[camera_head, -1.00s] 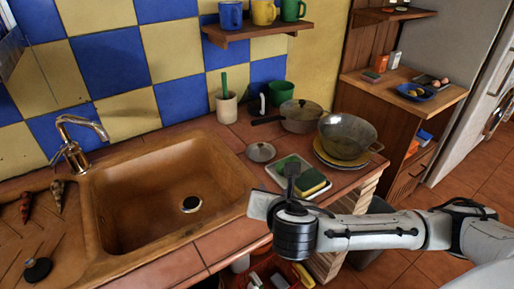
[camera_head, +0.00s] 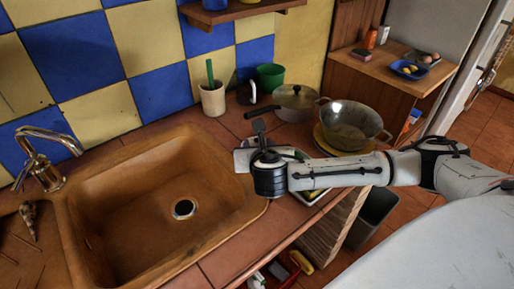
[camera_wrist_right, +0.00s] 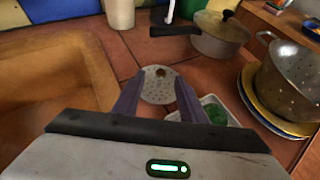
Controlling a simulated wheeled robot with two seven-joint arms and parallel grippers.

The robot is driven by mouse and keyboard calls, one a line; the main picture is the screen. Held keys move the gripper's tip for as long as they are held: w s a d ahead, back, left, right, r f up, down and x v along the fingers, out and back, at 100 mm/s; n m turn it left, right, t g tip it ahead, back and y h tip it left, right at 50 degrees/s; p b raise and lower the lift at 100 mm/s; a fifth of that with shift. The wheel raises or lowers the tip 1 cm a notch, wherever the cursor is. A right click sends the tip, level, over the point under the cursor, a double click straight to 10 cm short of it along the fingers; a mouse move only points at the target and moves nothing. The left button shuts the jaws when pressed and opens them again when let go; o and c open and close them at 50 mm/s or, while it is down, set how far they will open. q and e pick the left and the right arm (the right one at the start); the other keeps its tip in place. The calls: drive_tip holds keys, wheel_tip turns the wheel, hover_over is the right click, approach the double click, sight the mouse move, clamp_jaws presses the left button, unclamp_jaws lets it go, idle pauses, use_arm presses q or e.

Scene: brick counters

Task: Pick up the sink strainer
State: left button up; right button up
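The sink strainer, a round speckled grey metal disc with a small brown knob (camera_wrist_right: 160,73), lies flat on the tiled counter to the right of the sink, seen in the right wrist view. In the head view my right gripper and arm hide it. My right gripper (camera_head: 259,127) is over the counter beside the sink's right rim. In the right wrist view its two fingers (camera_wrist_right: 158,97) are spread apart, with the disc showing between and beyond them. I cannot tell whether they touch it. My left gripper is not in view.
The brown sink (camera_head: 130,215) lies to the left. A lidded pan (camera_head: 295,101) and a colander (camera_head: 352,124) on plates stand behind and right. A white tray with a green item (camera_wrist_right: 213,112) is close beside the right finger. A cup (camera_head: 213,99) stands at the wall.

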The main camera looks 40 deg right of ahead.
sight(258, 142)
drive_tip(key=shift+x, duration=1.95)
drive_tip(key=shift+s+f, duration=0.1)
drive_tip(key=shift+s, duration=0.05)
clamp_jaws()
